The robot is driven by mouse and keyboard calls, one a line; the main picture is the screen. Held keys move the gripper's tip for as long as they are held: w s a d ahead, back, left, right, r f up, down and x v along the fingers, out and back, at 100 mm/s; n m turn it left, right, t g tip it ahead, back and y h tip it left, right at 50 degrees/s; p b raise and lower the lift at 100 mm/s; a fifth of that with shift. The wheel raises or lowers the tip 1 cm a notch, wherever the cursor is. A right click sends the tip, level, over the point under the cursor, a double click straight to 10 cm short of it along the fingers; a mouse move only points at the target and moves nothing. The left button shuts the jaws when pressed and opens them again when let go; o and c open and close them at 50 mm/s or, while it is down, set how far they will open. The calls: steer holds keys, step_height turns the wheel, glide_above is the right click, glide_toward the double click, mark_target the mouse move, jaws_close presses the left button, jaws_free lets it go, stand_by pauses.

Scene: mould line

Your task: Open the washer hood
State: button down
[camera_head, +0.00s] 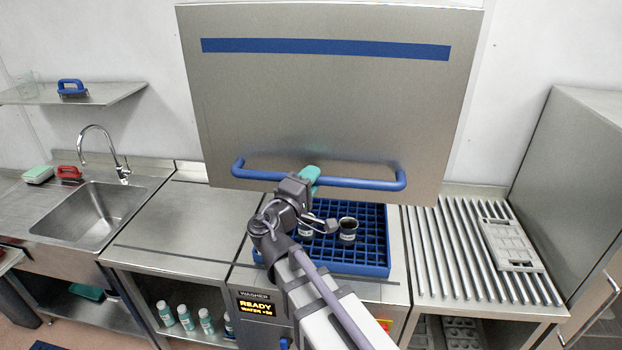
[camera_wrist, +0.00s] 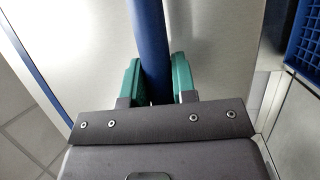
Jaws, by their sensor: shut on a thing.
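The washer hood (camera_head: 330,110) is a large steel panel with a blue stripe, standing raised above the washer, with its lower edge well clear of the blue rack (camera_head: 375,258). A blue bar handle (camera_head: 360,183) runs along the hood's lower part. My gripper (camera_head: 310,176) has green fingers and is shut on this handle left of its middle. In the wrist view the handle (camera_wrist: 150,45) passes between the two green fingers (camera_wrist: 157,82). The washer's display (camera_head: 257,304) reads READY. My arm hides part of the washer front.
Dark cups (camera_head: 348,229) stand in the blue rack under the hood. A roller table (camera_head: 460,250) with a grey tray (camera_head: 510,245) is at right, beside a steel cabinet (camera_head: 580,170). A sink (camera_head: 85,215) and a bare steel counter (camera_head: 185,225) are at left.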

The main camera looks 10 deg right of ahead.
steer(key=c, duration=0.9)
jaws_free()
steer(key=shift+s+a, duration=0.1)
steer(key=b+v, duration=0.2)
steer(key=v, duration=0.8)
steer(key=shift+s+a+f, duration=0.15)
steer(key=shift+s+a, duration=0.05)
steer(key=shift+a, duration=0.05)
